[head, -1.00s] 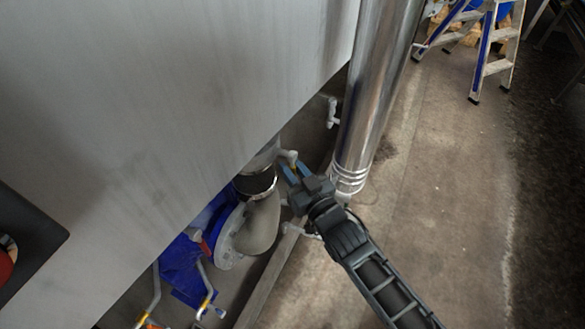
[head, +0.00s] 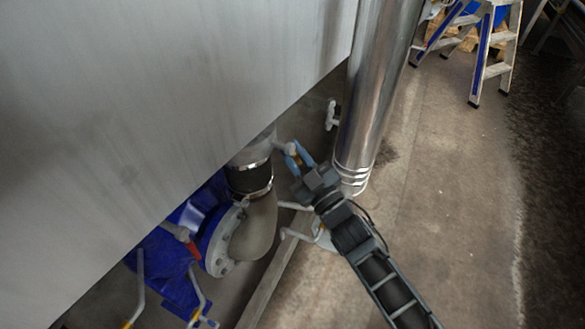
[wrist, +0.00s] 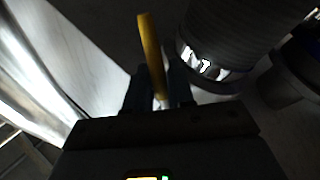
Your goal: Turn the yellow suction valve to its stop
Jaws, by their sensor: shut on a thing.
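The yellow suction valve shows in the wrist view as a long yellow handle (wrist: 151,50) running up from between my two dark fingers. My gripper (wrist: 160,88) is shut on this handle. In the head view my gripper (head: 298,155) reaches in at the lower edge of the big grey tank, beside the grey pipe end. Its blue-grey fingers hide most of the handle there; only a small yellow bit shows between them. The valve body is mostly hidden, and I cannot tell how far it is turned.
A pipe elbow (head: 258,228) with a black sleeve (head: 249,178) joins a blue pump (head: 178,262) left of my gripper. The grey tank (head: 170,90) overhangs them. A shiny vertical pipe (head: 375,90) stands close on the right. A stepladder (head: 487,50) stands far back; the floor right is clear.

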